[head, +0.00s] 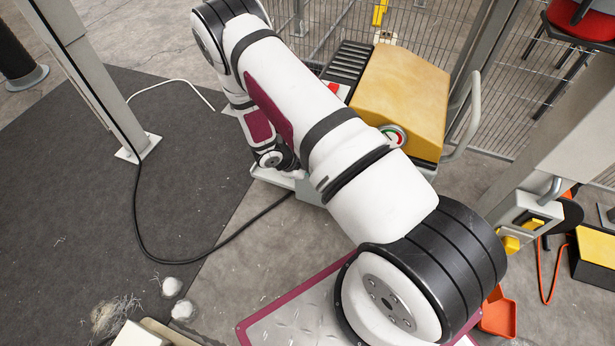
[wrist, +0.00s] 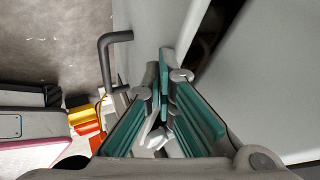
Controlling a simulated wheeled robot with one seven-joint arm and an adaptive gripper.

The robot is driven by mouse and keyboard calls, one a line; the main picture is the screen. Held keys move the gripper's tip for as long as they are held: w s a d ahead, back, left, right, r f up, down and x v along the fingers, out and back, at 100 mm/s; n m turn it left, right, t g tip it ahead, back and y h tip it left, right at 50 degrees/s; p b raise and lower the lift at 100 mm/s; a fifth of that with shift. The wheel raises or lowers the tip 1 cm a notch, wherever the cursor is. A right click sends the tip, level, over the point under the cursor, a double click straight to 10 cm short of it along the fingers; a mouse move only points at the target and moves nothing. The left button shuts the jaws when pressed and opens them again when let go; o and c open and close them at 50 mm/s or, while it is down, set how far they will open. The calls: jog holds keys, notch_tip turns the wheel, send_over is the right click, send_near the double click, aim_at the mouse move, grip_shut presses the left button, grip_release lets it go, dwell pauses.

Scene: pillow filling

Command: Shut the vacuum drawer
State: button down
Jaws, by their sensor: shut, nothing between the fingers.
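The vacuum machine (head: 405,85) has a yellow top and a pale grey body, with a round gauge on it. A pale grey ledge at its lower left (head: 270,178), which looks like the drawer, sticks out beside my wrist; my arm hides most of it. In the wrist view my gripper (wrist: 165,65) is shut and empty, its teal-padded fingers close to pale grey panels (wrist: 260,80). A dark gap shows between two panels. I cannot tell whether the fingertips touch a panel. In the head view the fingers are hardly visible.
A grey bar handle (wrist: 107,60) is left of the fingers in the wrist view. A black cable (head: 140,225) crosses the floor by a metal post (head: 100,85). A wire fence (head: 500,100) stands behind the machine. The dark mat (head: 60,190) is mostly clear.

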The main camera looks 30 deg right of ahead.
jog(key=shift+w+d, duration=0.35)
jog(key=shift+d, duration=0.1)
jog(key=v, duration=1.2)
jog(key=shift+s, duration=0.1)
